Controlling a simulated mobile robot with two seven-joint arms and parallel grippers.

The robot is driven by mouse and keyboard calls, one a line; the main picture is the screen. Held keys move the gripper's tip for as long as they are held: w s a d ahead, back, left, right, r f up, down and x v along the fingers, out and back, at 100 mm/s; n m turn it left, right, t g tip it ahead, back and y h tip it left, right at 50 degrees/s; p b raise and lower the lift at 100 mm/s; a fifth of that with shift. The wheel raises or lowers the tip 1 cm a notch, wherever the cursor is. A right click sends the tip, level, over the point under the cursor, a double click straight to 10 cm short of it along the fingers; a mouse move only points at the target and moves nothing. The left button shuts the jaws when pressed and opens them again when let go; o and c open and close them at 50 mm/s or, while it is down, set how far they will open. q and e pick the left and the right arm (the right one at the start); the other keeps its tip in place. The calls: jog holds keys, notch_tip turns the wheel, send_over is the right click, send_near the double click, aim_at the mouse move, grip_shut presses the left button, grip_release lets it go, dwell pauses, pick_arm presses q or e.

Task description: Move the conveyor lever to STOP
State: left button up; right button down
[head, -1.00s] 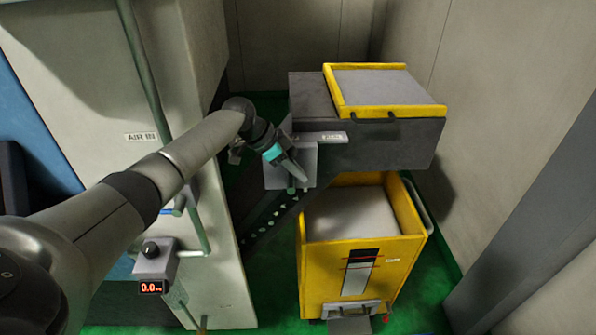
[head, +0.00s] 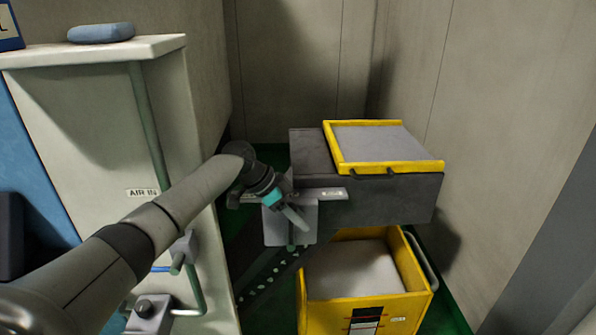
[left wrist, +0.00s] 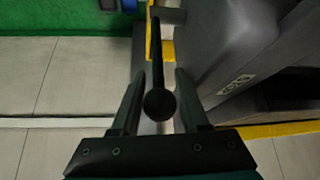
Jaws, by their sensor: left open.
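The conveyor lever shows in the left wrist view as a dark rod ending in a round black knob (left wrist: 159,104). My left gripper (left wrist: 160,78) is open, with one finger on each side of the lever; I cannot tell whether either finger touches it. In the head view my left gripper (head: 296,216) is in front of a grey plate (head: 305,222) on the side of the dark conveyor housing (head: 390,200). The lever is not clear there, as the gripper covers that spot. My right gripper is not in view.
A yellow-rimmed tray (head: 430,166) tops the housing, and a yellow bin (head: 320,314) stands below it. A pale cabinet (head: 95,130) with a pipe and an AIR IN label is on the left. Walls close in behind and right.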

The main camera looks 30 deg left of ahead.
pick_arm(q)
notch_tip(320, 180, up, 17)
jog(key=shift+f, duration=0.15)
dwell(0.5)
